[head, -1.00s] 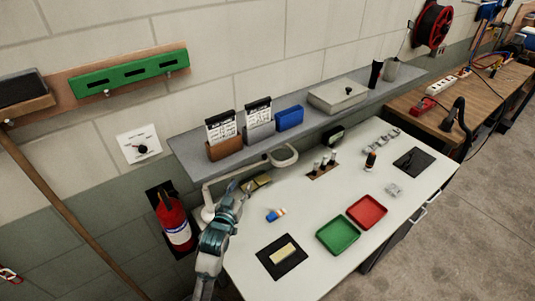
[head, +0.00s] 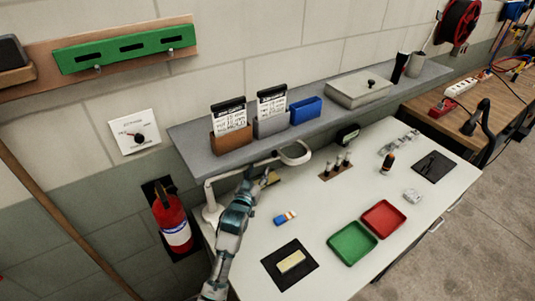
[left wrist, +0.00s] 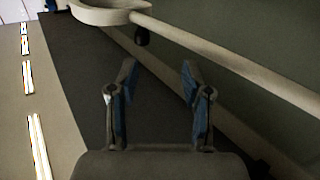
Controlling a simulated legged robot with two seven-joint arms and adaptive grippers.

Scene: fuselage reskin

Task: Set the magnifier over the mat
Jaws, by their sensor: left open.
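The magnifier (head: 296,153) is a pale ring head on a jointed cream arm, standing at the back left of the white bench below the shelf. Its head and arm also cross the top of the left wrist view (left wrist: 105,15), with a small dark knob under the arm. A black mat (head: 272,264) lies at the bench's near left with a pale yellow block (head: 291,261) on it. The magnifier head is away from this mat. My left gripper (left wrist: 159,78) is open and empty, close to the magnifier's arm with no contact visible. My right gripper is not in view.
A blue-and-orange item (head: 285,218), green tray (head: 352,243) and red tray (head: 383,218) lie on the bench. A second dark mat (head: 434,166) is at the right. The grey shelf (head: 205,160) overhangs behind. A fire extinguisher (head: 172,222) hangs at the left.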

